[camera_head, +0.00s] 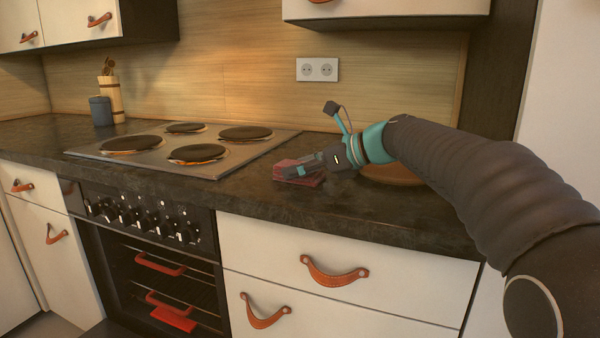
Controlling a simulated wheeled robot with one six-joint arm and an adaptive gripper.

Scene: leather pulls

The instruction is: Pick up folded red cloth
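The folded red cloth (283,168) lies on the dark countertop (235,199), just right of the stove's hob. My gripper (289,173) reaches in from the right and its fingers are at the cloth, covering part of it. The fingers are small here and seen from the side, so I cannot tell whether they are open or shut, or whether they touch the cloth.
A hob with several dark plates (197,153) is left of the cloth. A round brown board (392,175) lies partly behind my arm. A wooden utensil holder (111,98) and a blue-grey jar (100,111) stand at the back left. A wall cabinet (385,8) hangs above.

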